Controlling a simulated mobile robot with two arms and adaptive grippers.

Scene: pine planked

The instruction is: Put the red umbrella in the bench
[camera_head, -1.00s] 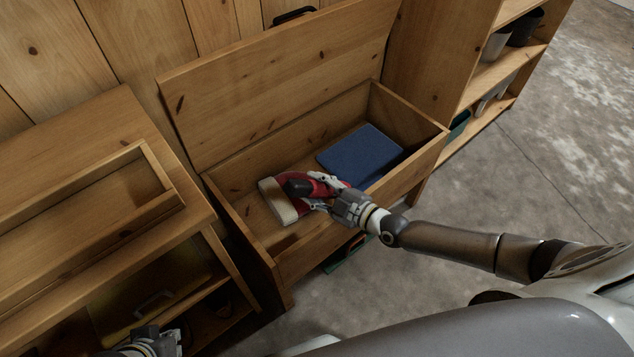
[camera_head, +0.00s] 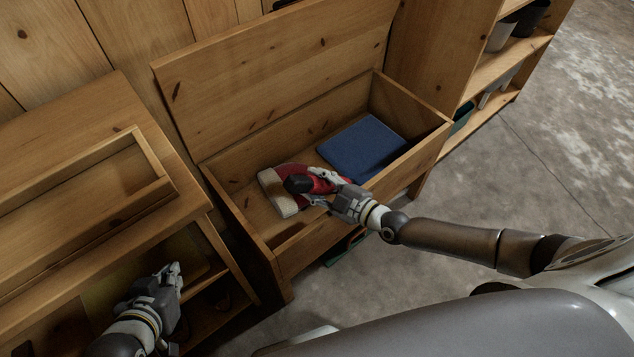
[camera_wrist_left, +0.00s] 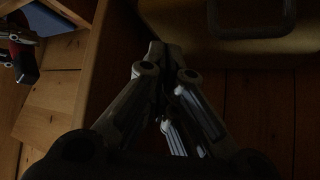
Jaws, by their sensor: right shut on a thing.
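The red umbrella (camera_head: 325,182), folded with a black end (camera_head: 298,184), is in my right gripper (camera_head: 330,188), which is shut on it inside the open bench (camera_head: 240,232). The umbrella is over a red item with a white edge (camera_head: 285,205); I cannot tell whether they touch. Fingers partly hide the umbrella. The black end (camera_wrist_left: 27,68) also shows in the left wrist view at the left edge. My left gripper (camera_head: 175,270) is empty, its fingers together, in front of the cabinet left of the bench; the fingers (camera_wrist_left: 170,55) also show in its wrist view.
A blue flat item (camera_head: 362,148) lies in the bench's right part. The bench lid (camera_head: 280,75) stands raised behind it. A wooden cabinet (camera_head: 95,150) with a recessed top and open shelves is at left. A shelf unit with pots (camera_head: 500,38) stands at right. The floor at right is clear.

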